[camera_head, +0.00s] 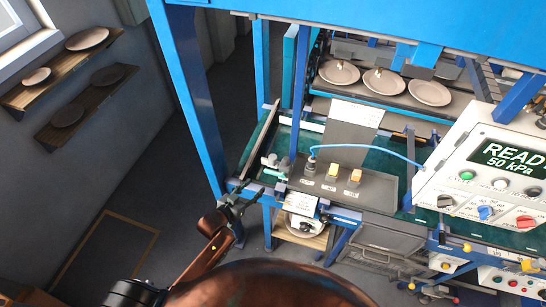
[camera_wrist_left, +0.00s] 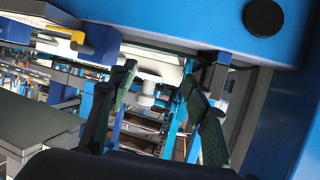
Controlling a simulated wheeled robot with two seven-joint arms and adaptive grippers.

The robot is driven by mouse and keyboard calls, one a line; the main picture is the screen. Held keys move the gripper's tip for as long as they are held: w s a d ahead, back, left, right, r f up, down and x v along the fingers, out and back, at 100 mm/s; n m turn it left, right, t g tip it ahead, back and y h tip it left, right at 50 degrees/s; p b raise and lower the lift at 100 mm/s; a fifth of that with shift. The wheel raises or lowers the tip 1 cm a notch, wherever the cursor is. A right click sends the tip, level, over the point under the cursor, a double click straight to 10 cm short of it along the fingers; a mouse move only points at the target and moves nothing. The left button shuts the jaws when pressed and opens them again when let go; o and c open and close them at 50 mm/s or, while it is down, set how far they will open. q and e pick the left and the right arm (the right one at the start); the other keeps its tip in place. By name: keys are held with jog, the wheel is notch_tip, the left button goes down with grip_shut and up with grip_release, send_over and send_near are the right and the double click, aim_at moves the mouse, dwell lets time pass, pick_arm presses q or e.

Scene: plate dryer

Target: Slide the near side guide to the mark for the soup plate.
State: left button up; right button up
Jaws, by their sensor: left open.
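A thin upright side guide rail (camera_head: 262,137) runs along the left end of the machine's green bed. Pale knob-like fittings (camera_head: 270,163) sit near its front end. My left gripper (camera_head: 238,197) is open and empty, just in front of and left of these fittings, and no contact shows. In the left wrist view, its two dark fingers (camera_wrist_left: 160,105) stand apart, with a pale knob (camera_wrist_left: 146,89) showing in the gap beyond them. A white label plate (camera_head: 301,203) is on the front edge; its print is too small to read, so I cannot tell the soup plate mark.
Several plates (camera_head: 383,82) lie on the rack behind. A grey switch panel (camera_head: 375,187) with a blue cable and a white control box (camera_head: 487,165) reading "READ… 50 kPa" stand to the right. A blue post (camera_head: 190,95) rises close beside my left gripper.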

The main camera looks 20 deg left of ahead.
aim_at(270, 160)
pick_arm(q)
jog(key=w+r+t+h, duration=0.1)
jog(key=w, duration=0.1)
jog(key=w+d+r+m+t+h, duration=0.1)
jog(key=w+r, duration=0.1)
jog(key=w+r+t+h, duration=0.1)
jog(key=w+r, duration=0.1)
jog(key=w, duration=0.1)
jog(key=shift+d, duration=0.25)
jog(key=shift+w+d+r+m, duration=0.1)
jog(key=shift+w+m, duration=0.15)
jog(key=shift+m, duration=0.05)
jog(key=x, duration=0.7)
jog(key=shift+d+r, duration=0.1)
jog(key=shift+c, duration=0.6)
grip_shut()
